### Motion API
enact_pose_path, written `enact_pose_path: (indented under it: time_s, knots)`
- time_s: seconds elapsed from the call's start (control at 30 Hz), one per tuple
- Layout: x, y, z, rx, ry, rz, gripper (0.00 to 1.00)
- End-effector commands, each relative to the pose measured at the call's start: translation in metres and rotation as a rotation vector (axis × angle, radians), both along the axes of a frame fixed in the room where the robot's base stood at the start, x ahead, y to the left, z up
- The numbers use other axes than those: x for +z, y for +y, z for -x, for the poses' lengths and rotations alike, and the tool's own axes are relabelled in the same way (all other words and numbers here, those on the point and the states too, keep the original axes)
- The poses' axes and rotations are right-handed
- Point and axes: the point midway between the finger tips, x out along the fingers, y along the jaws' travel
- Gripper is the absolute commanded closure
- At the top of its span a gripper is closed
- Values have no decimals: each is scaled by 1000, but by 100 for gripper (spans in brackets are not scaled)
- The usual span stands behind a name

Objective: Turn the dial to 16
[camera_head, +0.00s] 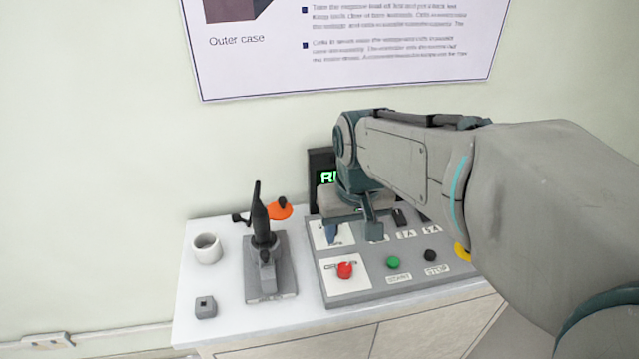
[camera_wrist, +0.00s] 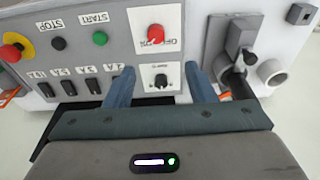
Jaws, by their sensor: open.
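A small black dial knob (camera_wrist: 161,81) stands on a white label plate on the grey control panel (camera_head: 385,280). In the wrist view it lies between my two fingers, with a gap to each side. A red knob (camera_head: 345,270) on another white plate is closer to the panel's front edge; it also shows in the wrist view (camera_wrist: 155,34). My gripper (camera_head: 351,230) is open and empty over the panel's left back part, pointing down; it also shows in the wrist view (camera_wrist: 160,70). In the head view my gripper covers most of the black knob. Scale numbers are too small to read.
A green button (camera_head: 393,263), a black button (camera_head: 431,256) and several black switches (camera_wrist: 68,87) sit on the panel. A display (camera_head: 322,170) stands behind, partly hidden. A grey stand with a black lever (camera_head: 262,225), a white cup (camera_head: 207,249) and an orange thing (camera_head: 280,210) are left.

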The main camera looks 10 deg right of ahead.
Motion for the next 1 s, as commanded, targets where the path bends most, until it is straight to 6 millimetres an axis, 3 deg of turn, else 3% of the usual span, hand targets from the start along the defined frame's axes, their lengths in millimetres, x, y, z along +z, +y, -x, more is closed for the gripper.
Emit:
enact_pose_path:
  time_s: [0.03, 0.2, 0.4, 0.67, 0.77, 1.0]
  knots:
    - [4, -2, -21, -6, 25, 0, 50]
    - [12, -8, -79, -14, 95, 1, 50]
    - [10, -7, -126, -8, 151, 0, 50]
    - [2, -6, -144, -2, 174, 0, 50]
    - [-10, -5, -144, -2, 176, 0, 50]
    - [-60, -5, -143, -2, 178, 0, 50]
